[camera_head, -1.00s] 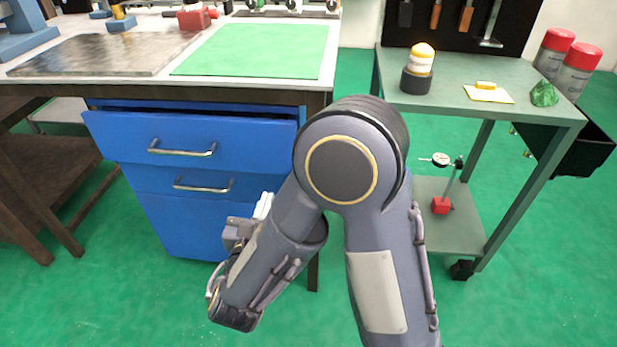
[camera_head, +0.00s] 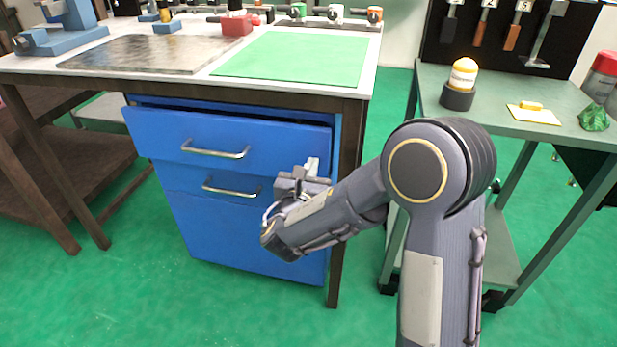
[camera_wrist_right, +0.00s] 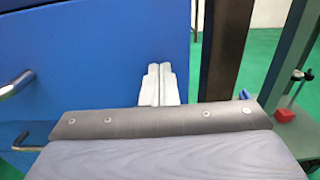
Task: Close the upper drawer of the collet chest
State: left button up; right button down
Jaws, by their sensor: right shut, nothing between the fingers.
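The blue collet chest (camera_head: 220,235) stands under the workbench. Its upper drawer (camera_head: 160,135) is pulled out a little, with a dark gap showing along its top edge. The drawer has a silver bar handle (camera_head: 215,150). The lower drawer (camera_head: 180,180) looks shut. My right gripper (camera_head: 312,165) is shut and empty, in front of the right end of the upper drawer's front. In the right wrist view, the closed fingertips (camera_wrist_right: 160,70) point at the blue front (camera_wrist_right: 90,60) near its right edge. I cannot tell whether they touch it. My left gripper is not in view.
The workbench (camera_head: 350,92) above the chest carries a green mat (camera_head: 300,55) and a dark metal plate (camera_head: 150,53). A bench leg (camera_head: 345,200) stands just right of the chest. A green trolley (camera_head: 480,90) stands further right. The green floor in front is clear.

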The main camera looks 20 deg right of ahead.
aim_at(316, 155)
jog(key=shift+w+d, duration=0.1)
jog(key=shift+w, duration=0.05)
jog(key=x, duration=0.3)
jog(key=shift+w+d, duration=0.2)
jog(key=shift+w, duration=0.1)
jog(key=shift+w+d+r, duration=0.1)
jog(key=shift+d+r, duration=0.1)
